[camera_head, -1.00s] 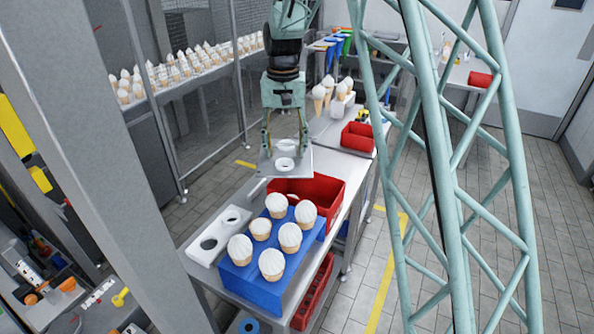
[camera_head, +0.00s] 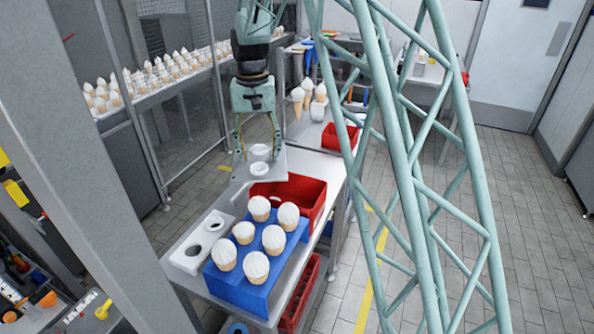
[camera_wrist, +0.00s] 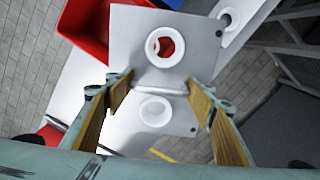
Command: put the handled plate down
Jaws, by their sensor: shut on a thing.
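The handled plate (camera_wrist: 190,40) is a pale sheet with two round white collars, and a bar across its middle sits between my fingers. It also shows in the head view (camera_head: 238,176). My gripper (camera_wrist: 160,92) is shut on its handle and holds it up in the air. In the head view my gripper (camera_head: 258,148) is behind the blue block with the plate hanging under it, about level. The plate overlaps a corner of the red bin (camera_head: 312,206) in view; red shows through one collar in the wrist view. Its exact height cannot be told.
A blue block (camera_head: 226,287) holding several white-topped cones stands on the table (camera_head: 320,172). A white plate with holes (camera_head: 183,262) lies left of it. A smaller red bin (camera_head: 340,137) and a white cone stand (camera_head: 318,112) are farther back. Floor shows left of the table.

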